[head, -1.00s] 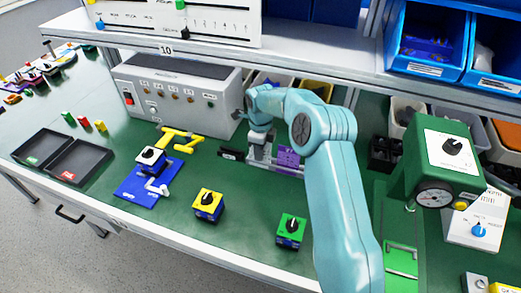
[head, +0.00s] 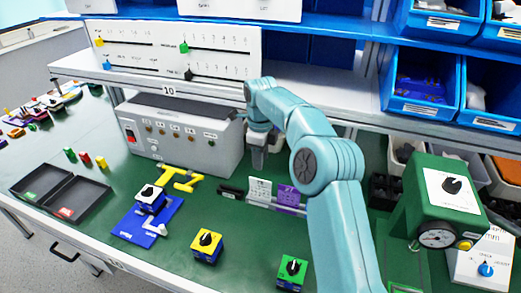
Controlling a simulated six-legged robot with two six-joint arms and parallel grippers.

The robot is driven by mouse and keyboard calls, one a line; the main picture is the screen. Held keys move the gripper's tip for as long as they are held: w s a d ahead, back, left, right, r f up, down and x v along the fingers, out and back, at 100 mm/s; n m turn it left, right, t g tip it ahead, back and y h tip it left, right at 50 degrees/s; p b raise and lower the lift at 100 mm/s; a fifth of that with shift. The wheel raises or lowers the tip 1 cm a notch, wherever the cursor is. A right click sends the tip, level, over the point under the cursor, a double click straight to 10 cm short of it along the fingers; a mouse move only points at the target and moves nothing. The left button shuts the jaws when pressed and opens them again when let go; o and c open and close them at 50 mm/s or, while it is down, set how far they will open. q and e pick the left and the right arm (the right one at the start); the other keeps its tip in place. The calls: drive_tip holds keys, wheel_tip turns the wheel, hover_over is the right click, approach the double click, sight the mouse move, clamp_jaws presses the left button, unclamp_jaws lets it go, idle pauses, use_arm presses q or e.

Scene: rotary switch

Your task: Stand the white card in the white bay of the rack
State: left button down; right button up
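The white card (head: 259,191) stands upright in the low rack (head: 272,206), left of the purple card (head: 288,196). Small dark marks show on its face. The colour of the bay under it cannot be made out. My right gripper (head: 258,165) is just above the white card, and the card looks clear of it. Its fingers are seen edge-on, so their opening does not show. My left gripper is not in view.
A grey control box (head: 180,135) stands left of the rack, with yellow parts (head: 180,178) before it. A yellow switch block (head: 206,245) and a green one (head: 291,272) stand in front. A green press (head: 440,205) is at the right. A shelf overhangs behind.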

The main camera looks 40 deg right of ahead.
wheel_tip(320, 180, up, 2)
drive_tip(key=shift+r, duration=0.15)
idle(0.3)
wheel_tip(320, 180, up, 9)
drive_tip(key=p, duration=1)
drive_tip(key=shift+s, duration=0.1)
